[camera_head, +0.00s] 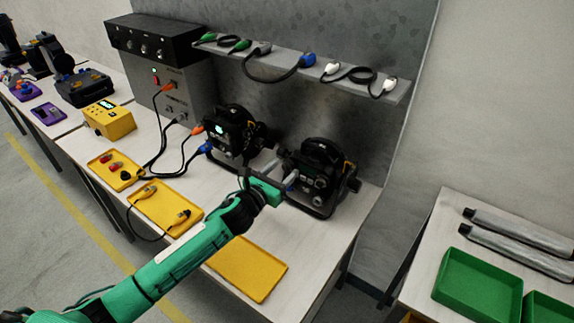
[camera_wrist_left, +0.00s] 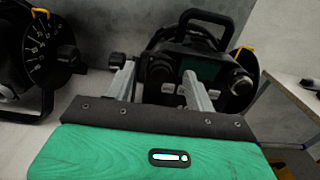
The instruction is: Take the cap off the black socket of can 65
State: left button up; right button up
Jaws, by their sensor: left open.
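Two black par cans stand on the bench: the left can (camera_head: 232,133) with a lit display and the right can (camera_head: 322,176) with a dark one. I cannot read the number 65 on either. My left gripper (camera_head: 281,174) is open and empty, its fingers pointing at the right can's back panel. In the left wrist view the right can (camera_wrist_left: 205,68) is just beyond the fingers (camera_wrist_left: 158,70). Round black fittings show on its panel, one between the fingers and one to their right (camera_wrist_left: 241,86). I cannot tell which is the black socket or its cap. My right gripper is not in view.
A yellow tray (camera_head: 248,268) lies empty beside my left arm. Another yellow tray (camera_head: 166,207) holds a cable. Cables run from the grey unit (camera_head: 185,92) to the left can. A shelf (camera_head: 310,70) with cables is above. Green trays (camera_head: 478,286) are at right.

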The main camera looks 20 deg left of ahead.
pick_arm(q)
jog(key=shift+c, duration=0.2)
dwell(0.6)
grip_shut()
jog(key=shift+s, duration=0.1)
jog(key=shift+p+v, duration=0.45)
jog(key=shift+v, duration=2.5)
